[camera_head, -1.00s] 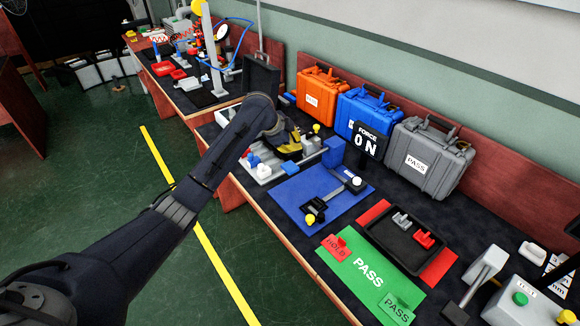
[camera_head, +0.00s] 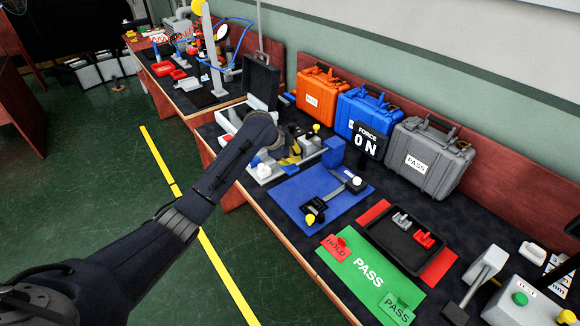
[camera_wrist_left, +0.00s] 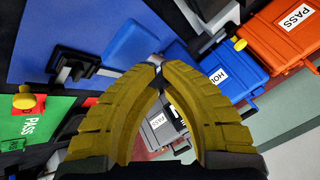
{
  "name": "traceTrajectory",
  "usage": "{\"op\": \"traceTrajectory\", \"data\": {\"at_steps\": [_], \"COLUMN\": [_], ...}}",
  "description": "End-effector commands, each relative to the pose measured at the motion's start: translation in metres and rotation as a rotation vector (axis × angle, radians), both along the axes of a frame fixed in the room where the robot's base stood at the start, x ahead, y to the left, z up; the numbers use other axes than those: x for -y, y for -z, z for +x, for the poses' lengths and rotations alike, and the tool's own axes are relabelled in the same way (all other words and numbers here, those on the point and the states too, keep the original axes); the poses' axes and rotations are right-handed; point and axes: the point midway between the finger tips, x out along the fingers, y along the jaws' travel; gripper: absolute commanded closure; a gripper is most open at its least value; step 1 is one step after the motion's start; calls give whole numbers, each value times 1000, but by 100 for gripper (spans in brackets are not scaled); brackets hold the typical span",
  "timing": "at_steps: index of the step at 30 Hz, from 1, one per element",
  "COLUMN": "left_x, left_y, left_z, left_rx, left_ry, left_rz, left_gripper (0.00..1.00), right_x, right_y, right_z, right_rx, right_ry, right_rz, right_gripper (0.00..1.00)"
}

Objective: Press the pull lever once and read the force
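A grey bar with black blocks at its ends lies on the blue mat (camera_head: 290,196). A yellow knob (camera_head: 310,219) is at its near end and a white knob (camera_head: 357,181) at its far end. I cannot tell for certain which part is the pull lever. The force display (camera_head: 366,141) behind the mat reads "FORCE 0 N". A blue block (camera_head: 333,153) stands left of it. My left gripper (camera_head: 294,150) is above the grey tray area, left of the blue block. My right gripper is out of view.
Orange (camera_head: 318,92), blue (camera_head: 347,118) and grey (camera_head: 425,162) cases line the wall. A black tray (camera_head: 389,250), a green PASS mat (camera_head: 368,272) and a TEST box with a green button (camera_head: 520,299) are to the right.

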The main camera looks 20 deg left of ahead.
Motion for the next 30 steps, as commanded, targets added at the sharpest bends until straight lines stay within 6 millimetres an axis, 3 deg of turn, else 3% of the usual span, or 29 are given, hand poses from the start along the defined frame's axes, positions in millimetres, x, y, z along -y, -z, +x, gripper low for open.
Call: {"op": "traceTrajectory", "data": {"at_steps": [2, 3, 30], "left_x": [0, 0, 0], "left_y": [0, 0, 0], "left_z": [0, 0, 0], "left_rx": [0, 0, 0], "left_ry": [0, 0, 0], "left_rz": [0, 0, 0], "left_gripper": [96, 100, 100], "right_x": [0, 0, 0], "right_y": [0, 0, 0], "right_z": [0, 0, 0], "right_rx": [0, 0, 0], "right_ry": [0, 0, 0], "right_rz": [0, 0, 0], "right_gripper": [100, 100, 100]}}
